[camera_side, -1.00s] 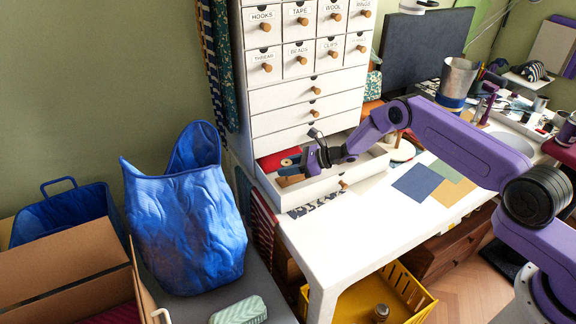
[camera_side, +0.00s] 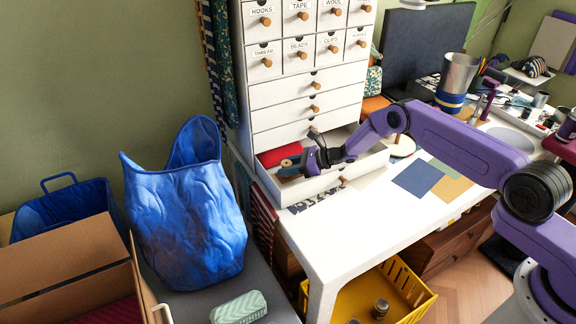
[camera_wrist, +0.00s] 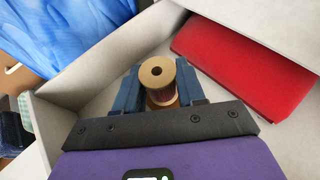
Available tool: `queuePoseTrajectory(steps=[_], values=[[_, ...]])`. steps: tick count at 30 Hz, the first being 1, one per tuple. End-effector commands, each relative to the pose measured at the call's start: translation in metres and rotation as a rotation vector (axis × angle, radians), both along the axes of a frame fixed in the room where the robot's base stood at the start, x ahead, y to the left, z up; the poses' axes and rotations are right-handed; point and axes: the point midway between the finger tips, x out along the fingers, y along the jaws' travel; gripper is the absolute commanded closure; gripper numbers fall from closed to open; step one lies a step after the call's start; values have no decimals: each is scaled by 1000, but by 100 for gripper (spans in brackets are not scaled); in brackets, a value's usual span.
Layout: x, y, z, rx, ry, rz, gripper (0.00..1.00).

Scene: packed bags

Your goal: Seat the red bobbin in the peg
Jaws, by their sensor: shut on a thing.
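A wooden bobbin (camera_wrist: 158,72) with a pale top flange and a hole in its middle is between the blue fingers of my gripper (camera_wrist: 160,84) in the wrist view. The winding below the flange looks dark reddish, partly hidden. In the side view the bobbin (camera_side: 287,163) shows small at the end of my gripper (camera_side: 296,170), inside or just over the open white drawer (camera_side: 318,188). My gripper is shut on it. I cannot tell whether the bobbin touches the drawer floor. I cannot make out the peg in either view.
A red folded cloth (camera_wrist: 245,62) lies in the drawer beside the bobbin. The drawer walls stand close around my gripper. A blue bag (camera_side: 185,215) is left of the drawer. The white tabletop (camera_side: 345,235) is clear in front, with coloured sheets (camera_side: 415,178) farther right.

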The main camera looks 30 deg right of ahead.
Motion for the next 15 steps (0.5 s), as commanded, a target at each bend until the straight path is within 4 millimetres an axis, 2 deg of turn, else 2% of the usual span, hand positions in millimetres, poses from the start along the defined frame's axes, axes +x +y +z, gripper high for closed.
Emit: queuePoseTrajectory(steps=[9, 10, 12, 15], values=[[0, 0, -7, 0, 0, 0, 90], [0, 0, -7, 0, 0, 0, 54], [0, 0, -6, 0, 0, 0, 32], [0, 0, -7, 0, 0, 0, 31]])
